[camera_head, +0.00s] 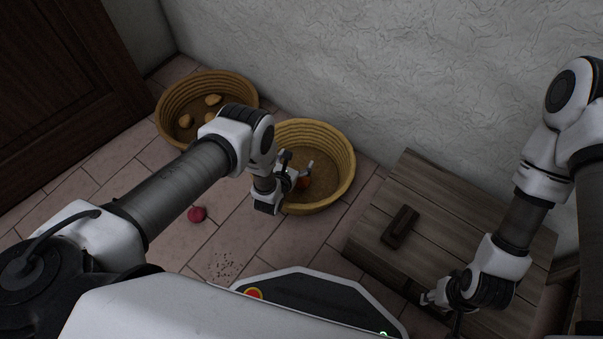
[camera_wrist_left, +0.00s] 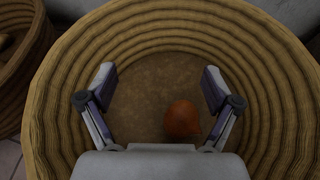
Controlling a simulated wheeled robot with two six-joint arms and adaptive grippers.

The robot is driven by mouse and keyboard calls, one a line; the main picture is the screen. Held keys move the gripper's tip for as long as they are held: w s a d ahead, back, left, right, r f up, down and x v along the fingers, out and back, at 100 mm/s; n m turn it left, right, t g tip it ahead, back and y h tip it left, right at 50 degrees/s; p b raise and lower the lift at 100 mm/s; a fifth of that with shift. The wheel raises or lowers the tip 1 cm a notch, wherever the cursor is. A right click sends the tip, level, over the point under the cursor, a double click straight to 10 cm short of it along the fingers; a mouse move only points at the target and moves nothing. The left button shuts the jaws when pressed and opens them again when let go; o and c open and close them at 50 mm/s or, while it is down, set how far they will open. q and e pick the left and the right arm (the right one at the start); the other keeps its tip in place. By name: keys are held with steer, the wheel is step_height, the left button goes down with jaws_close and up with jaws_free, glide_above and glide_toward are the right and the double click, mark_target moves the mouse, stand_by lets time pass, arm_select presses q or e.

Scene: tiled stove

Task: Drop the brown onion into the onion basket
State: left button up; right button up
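The brown onion (camera_wrist_left: 182,120) lies on the floor of a round woven basket (camera_wrist_left: 282,100), to the right of centre between my left gripper's fingers in the left wrist view. In the head view the onion (camera_head: 304,183) shows as an orange-brown patch beside the gripper inside the basket (camera_head: 340,165). My left gripper (camera_head: 299,165) is over that basket with its fingers spread wide; in the wrist view the gripper (camera_wrist_left: 158,85) is open and holds nothing. My right gripper (camera_head: 441,308) is at the front of the wooden chest; its fingers are too small to read.
A second woven basket (camera_head: 248,88) with several potatoes (camera_head: 213,100) stands at the back left. A red onion (camera_head: 197,214) lies on the tiled floor. A wooden chest (camera_head: 440,215) with a dark block (camera_head: 400,227) on its lid is at right. A wall stands behind.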

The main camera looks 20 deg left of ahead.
arm_select(q)
steer(key=v, duration=0.7)
steer(key=shift+s+r, duration=0.15)
steer(key=shift+s, duration=0.1)
